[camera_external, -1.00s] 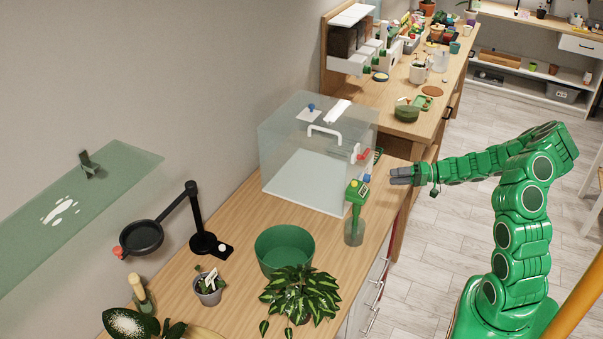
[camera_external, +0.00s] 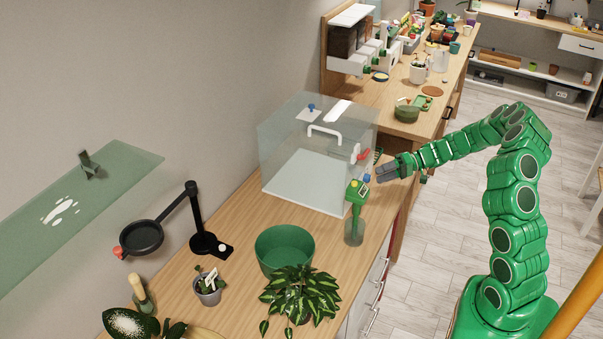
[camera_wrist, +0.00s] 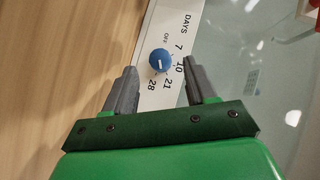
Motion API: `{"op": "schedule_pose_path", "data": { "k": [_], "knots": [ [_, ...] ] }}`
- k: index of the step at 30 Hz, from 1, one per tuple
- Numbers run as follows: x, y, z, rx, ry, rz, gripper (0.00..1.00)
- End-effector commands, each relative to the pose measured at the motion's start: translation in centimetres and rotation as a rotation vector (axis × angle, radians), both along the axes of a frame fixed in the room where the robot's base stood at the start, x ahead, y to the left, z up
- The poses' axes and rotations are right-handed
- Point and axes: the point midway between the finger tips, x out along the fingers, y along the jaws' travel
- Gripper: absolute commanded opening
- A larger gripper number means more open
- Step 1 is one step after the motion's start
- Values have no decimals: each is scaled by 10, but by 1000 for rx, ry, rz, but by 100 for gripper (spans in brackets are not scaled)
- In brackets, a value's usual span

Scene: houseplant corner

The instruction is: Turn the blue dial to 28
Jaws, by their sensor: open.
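The blue dial (camera_wrist: 159,58) sits on a white panel with DAYS, OFF and numbers around it, 28 (camera_wrist: 152,85) at the lower left of the dial. A short white mark shows on the dial, but which number it points to is unclear. My gripper (camera_wrist: 160,68) is open, one finger on each side of the dial in the wrist view; whether they touch it I cannot tell. In the external view my gripper (camera_external: 380,172) is at the front right of the glass case, beside a small blue spot (camera_external: 366,178) that looks like the dial.
The clear glass case (camera_external: 285,150) has a white handle and a red lever (camera_external: 363,155) near my gripper. A green pot (camera_external: 285,245) and leafy plant (camera_external: 299,294) stand nearer.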

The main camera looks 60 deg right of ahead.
Motion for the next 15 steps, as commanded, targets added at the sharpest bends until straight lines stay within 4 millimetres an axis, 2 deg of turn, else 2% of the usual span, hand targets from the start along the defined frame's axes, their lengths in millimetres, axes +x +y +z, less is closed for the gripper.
{"op": "schedule_pose_path", "data": {
  "k": [6, 15],
  "knots": [
    [18, 15, -8, 0, 2, 0, 56],
    [25, 20, -10, 0, 1, -1, 56]
  ]
}}
